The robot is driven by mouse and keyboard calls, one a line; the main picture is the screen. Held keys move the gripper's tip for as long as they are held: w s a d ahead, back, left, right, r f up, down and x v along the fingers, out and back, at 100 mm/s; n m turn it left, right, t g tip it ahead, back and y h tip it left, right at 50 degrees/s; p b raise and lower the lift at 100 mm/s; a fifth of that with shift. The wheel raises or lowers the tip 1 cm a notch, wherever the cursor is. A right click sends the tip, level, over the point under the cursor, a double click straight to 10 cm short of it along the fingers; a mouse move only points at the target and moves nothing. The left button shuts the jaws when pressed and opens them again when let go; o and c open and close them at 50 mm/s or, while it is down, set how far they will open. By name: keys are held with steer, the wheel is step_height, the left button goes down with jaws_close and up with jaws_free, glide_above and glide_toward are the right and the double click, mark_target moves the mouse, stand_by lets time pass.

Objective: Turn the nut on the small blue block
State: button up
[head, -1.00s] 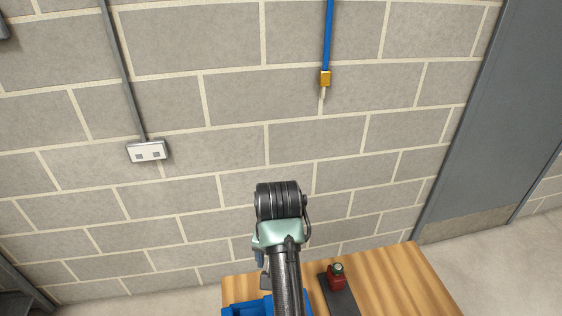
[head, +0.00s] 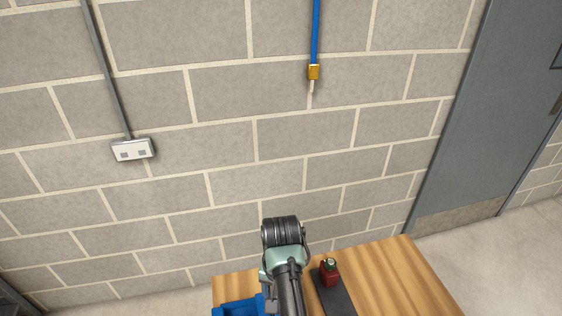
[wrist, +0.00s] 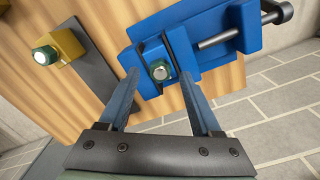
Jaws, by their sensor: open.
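A blue vise (wrist: 208,22) sits on the wooden table, with a screw and dark handle at its right. A small blue block (wrist: 150,86) appears between its jaws, with a silver hex nut (wrist: 160,71) on a green collar. My gripper (wrist: 159,77) is open in the wrist view, its fingertips on either side of the nut in the picture. I cannot tell their depth or any contact. In the head view, part of the blue vise (head: 236,307) shows at the lower edge; my arm hides the nut and fingers.
On the wooden table (head: 400,275), a red block (head: 330,274) with a nut stands on a dark plate (head: 337,301). The wrist view shows a yellow block (wrist: 70,44) with a nut on a dark plate (wrist: 88,68). A brick wall stands behind.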

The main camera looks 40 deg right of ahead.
steer(key=shift+f, duration=1)
steer(key=shift+c, duration=0.3)
jaws_close()
